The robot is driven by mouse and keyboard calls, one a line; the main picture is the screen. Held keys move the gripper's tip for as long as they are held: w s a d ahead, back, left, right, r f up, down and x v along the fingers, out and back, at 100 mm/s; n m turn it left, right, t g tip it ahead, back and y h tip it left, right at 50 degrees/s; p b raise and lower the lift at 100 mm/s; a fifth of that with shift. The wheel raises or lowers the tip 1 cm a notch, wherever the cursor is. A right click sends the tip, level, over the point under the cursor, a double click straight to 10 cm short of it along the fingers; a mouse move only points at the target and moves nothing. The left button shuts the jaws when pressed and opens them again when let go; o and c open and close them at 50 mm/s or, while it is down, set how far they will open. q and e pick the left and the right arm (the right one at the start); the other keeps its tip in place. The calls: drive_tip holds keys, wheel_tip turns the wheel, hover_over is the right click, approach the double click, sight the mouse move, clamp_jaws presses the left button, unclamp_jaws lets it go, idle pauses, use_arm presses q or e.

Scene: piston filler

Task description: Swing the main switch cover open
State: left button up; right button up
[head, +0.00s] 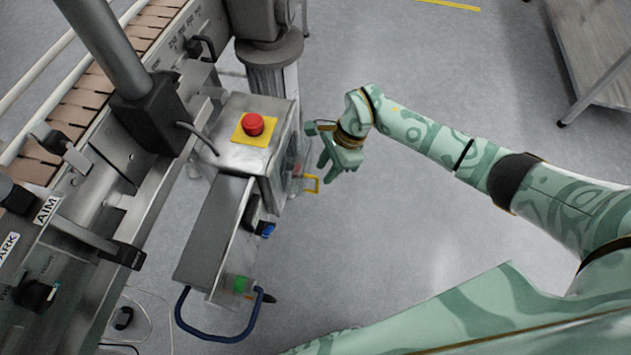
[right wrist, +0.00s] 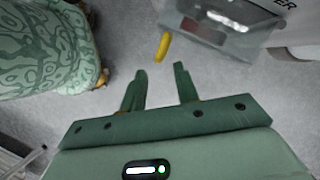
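The main switch cover seems to be the see-through panel (head: 296,160) on the right side of the steel control box. A yellow handle (head: 312,184) sticks out at its lower edge. In the right wrist view the yellow handle (right wrist: 163,46) lies just beyond the fingertips, beside the clear-looking cover (right wrist: 205,33). My right gripper (head: 321,148) is to the right of the box, apart from the handle. In the right wrist view its two fingers (right wrist: 159,72) are spread with nothing between them. The cover looks closed, though its edge is hard to make out. My left gripper is not in view.
A red emergency button (head: 253,124) on a yellow plate tops the box. Below it are a sloping steel panel (head: 212,232) and a blue hose loop (head: 220,338). A conveyor (head: 95,92) runs along the left. The floor (head: 400,225) right of the box is clear.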

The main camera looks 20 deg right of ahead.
sight(317, 190)
drive_tip(key=b+x, duration=0.2)
drive_tip(key=x, duration=0.4)
drive_tip(key=shift+a+f, duration=0.15)
clamp_jaws()
